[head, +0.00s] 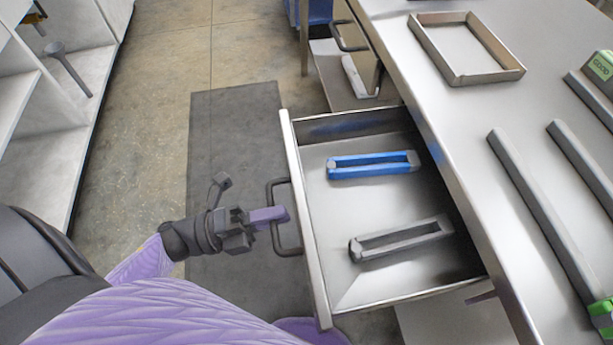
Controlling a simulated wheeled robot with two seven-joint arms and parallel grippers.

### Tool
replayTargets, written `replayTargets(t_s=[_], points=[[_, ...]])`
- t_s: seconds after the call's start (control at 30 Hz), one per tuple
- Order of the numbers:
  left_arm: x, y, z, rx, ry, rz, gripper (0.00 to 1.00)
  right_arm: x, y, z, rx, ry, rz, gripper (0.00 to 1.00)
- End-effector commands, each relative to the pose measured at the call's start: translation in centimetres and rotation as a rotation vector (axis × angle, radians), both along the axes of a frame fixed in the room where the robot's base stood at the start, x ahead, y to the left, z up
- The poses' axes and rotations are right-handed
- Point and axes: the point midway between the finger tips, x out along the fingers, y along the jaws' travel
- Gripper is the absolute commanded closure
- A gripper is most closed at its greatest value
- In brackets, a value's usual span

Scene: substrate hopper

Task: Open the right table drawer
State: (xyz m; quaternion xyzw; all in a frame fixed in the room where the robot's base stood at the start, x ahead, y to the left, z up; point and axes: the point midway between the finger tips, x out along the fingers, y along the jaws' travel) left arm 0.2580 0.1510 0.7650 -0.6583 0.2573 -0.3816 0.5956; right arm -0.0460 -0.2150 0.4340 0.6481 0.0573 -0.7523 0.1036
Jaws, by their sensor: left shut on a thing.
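The table drawer (350,200) is pulled out from under the steel table (420,80), and its inside shows. Its black bar handle (286,249) is on the front panel, facing left in the picture. My left gripper (281,214) is at the handle, with its purple fingers shut on the bar. The fingers hide part of the bar. My right gripper is not in view.
A blue holder (372,166) and a grey holder (400,241) lie in the drawer. A metal tray (420,42) and grey bars (540,215) lie on the tabletop. Another handle (345,38) shows farther back. White shelves (70,110) stand at left.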

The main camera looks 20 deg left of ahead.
Motion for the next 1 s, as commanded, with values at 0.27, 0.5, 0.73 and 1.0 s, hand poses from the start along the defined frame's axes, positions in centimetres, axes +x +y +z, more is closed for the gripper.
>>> replayTargets(t_s=[0.27, 0.5, 0.73, 1.0], points=[[-1.7, 2.4, -0.1, 0.003, 0.003, 0.000, 1.00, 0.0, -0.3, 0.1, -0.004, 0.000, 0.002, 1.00], [-2.2, 3.0, -0.1, 0.001, 0.003, 0.000, 1.00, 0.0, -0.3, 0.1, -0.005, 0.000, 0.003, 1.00], [-2.2, 3.0, -0.1, 0.001, 0.003, 0.000, 1.00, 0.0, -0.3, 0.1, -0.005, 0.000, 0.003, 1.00], [-2.2, 3.0, -0.1, 0.000, 0.003, 0.000, 0.50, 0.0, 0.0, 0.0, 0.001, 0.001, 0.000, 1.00]])
